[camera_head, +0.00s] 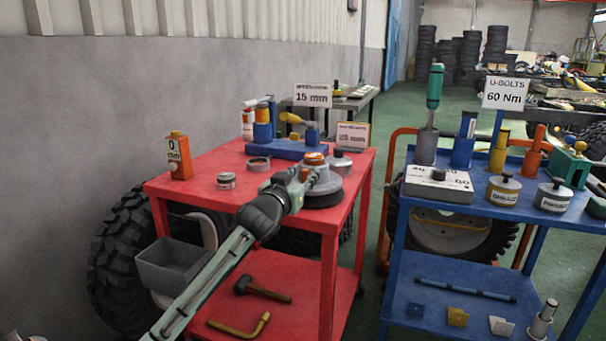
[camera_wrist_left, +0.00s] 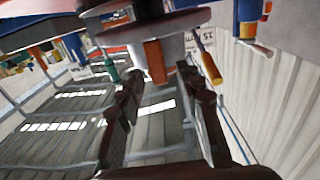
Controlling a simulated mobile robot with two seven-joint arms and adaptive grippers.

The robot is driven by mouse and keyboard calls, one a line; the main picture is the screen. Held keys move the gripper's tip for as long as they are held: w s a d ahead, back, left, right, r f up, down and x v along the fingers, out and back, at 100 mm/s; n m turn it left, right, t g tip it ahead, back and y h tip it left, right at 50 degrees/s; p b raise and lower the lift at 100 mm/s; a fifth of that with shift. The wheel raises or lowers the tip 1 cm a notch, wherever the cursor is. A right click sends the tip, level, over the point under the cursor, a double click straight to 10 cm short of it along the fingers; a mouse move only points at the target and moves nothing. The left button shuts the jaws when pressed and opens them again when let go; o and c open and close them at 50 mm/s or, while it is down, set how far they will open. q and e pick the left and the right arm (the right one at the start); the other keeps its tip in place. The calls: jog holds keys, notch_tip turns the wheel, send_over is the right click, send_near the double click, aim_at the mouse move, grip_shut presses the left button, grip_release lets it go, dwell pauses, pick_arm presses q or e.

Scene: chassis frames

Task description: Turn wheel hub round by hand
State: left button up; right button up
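The wheel hub (camera_head: 323,198) stands on the right part of the red cart's top. It has a wide dark round base, a grey upper body and an orange cap. My left gripper (camera_head: 300,180) is at the hub's left side and partly covers it. In the left wrist view, which looks upside down, the hub's round flange (camera_wrist_left: 150,30) and orange part lie just beyond my left gripper's two dark fingers (camera_wrist_left: 163,88). The fingers are spread apart with nothing clamped between them. I cannot tell whether they touch the hub. My right gripper is not in view.
The red cart (camera_head: 215,192) also carries an orange bottle (camera_head: 179,156), a small tin (camera_head: 226,180), a blue tool block (camera_head: 285,149) and a silver-black cylinder (camera_head: 340,162) close behind the hub. A blue cart (camera_head: 400,215) with tools stands right, across a narrow gap.

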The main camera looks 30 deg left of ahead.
pick_arm(q)
grip_shut()
